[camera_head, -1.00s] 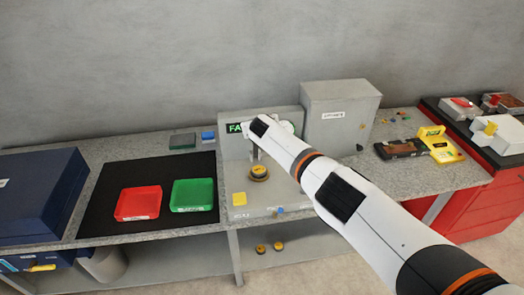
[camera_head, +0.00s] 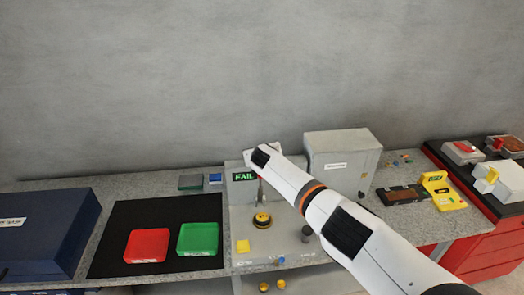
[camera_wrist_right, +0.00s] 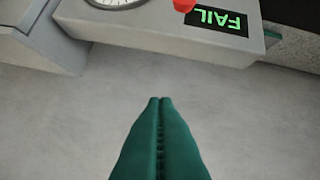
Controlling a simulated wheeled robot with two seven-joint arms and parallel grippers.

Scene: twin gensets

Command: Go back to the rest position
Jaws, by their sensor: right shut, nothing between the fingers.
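My right arm (camera_head: 320,205) reaches in from the lower right to the grey test station (camera_head: 285,248), its wrist in front of the station's back panel. In the head view the wrist hides my right gripper. In the right wrist view my right gripper (camera_wrist_right: 160,99) shows two green fingers pressed together with nothing between them. They point at bare grey surface, apart from the FAIL display (camera_wrist_right: 216,20). That green-lettered display also shows in the head view (camera_head: 244,176), left of my wrist. My left gripper is in neither view.
A black-and-yellow round part (camera_head: 262,220) sits on the station below my wrist. A grey cabinet (camera_head: 342,165) stands close behind my forearm. A red tray (camera_head: 147,246) and a green tray (camera_head: 198,240) lie on a black mat (camera_head: 120,222). A dark blue case (camera_head: 45,232) is far left.

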